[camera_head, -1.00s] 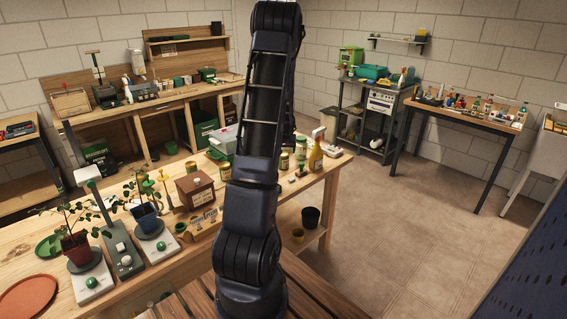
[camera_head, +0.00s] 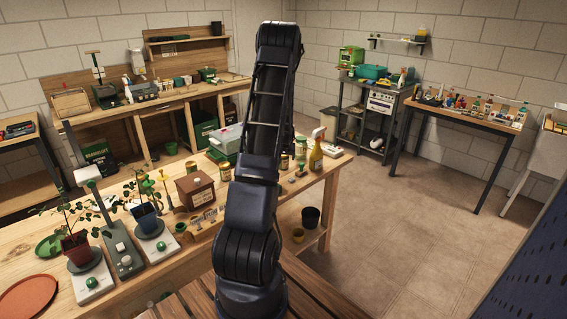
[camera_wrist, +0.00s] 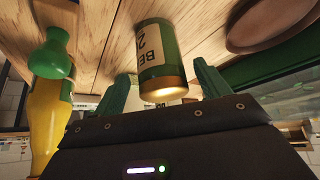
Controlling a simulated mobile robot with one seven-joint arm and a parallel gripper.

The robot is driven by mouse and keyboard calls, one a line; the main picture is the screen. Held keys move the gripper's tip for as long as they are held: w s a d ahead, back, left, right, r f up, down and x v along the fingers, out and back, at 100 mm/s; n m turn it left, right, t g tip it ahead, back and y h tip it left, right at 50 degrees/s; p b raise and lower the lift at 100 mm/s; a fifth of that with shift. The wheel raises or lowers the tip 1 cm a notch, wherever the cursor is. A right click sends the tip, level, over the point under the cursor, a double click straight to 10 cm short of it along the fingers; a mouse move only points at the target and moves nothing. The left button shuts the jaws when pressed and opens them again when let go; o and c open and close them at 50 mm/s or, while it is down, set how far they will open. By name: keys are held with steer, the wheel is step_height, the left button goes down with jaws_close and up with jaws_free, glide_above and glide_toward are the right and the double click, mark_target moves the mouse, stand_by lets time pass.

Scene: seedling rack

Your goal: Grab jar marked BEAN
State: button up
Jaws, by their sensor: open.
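In the wrist view a green jar (camera_wrist: 158,48) with a gold end has a pale label, of which the letters "BE" show; the rest of the label is turned away or cut off. My gripper (camera_wrist: 161,74) is open, with one green finger on each side of the jar's gold end. I cannot tell whether either finger touches it. In the head view my arm hides the gripper. Several small jars (camera_head: 301,147) stand near the arm there, their labels too small to read.
A round brown dish (camera_wrist: 270,22) lies at upper right. In the head view, the wooden bench (camera_head: 215,262) also carries a brown box (camera_head: 195,190) and potted plants on scales.

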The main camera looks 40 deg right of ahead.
mark_target(284, 159)
steer(key=shift+x, duration=1.6)
steer(key=shift+w+r, duration=0.1)
steer(key=c, duration=1.1)
